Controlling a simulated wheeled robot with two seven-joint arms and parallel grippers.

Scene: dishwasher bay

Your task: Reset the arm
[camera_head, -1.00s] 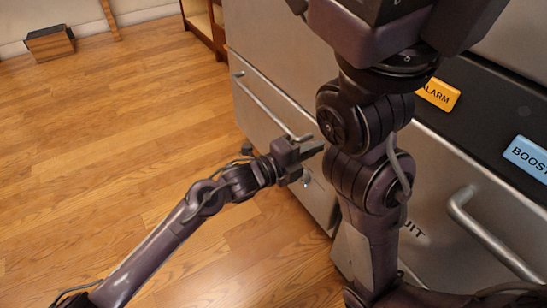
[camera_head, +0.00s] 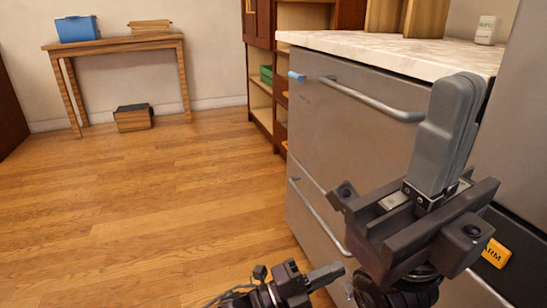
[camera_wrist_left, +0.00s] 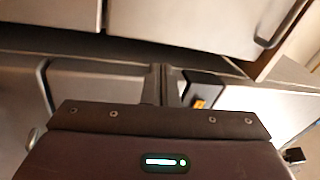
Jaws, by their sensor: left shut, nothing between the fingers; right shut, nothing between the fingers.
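My left gripper (camera_head: 328,274) is low in the head view, near the lower front of the steel appliance. It is shut with nothing in it; I cannot tell whether it touches the front. In the left wrist view its shut fingers (camera_wrist_left: 166,84) point at steel panels. My right gripper (camera_head: 462,100) is large and close at the right of the head view, pointing up. Its grey fingers are together and empty, in front of the appliance and counter. Most of both arms is out of the picture.
The steel appliance (camera_head: 335,130) has a long handle (camera_head: 370,100) and a lower handle (camera_head: 318,215). A pale counter (camera_head: 400,50) tops it. An orange label (camera_head: 496,253) is at lower right. A wooden table (camera_head: 120,43) with a blue box (camera_head: 77,28) stands far left.

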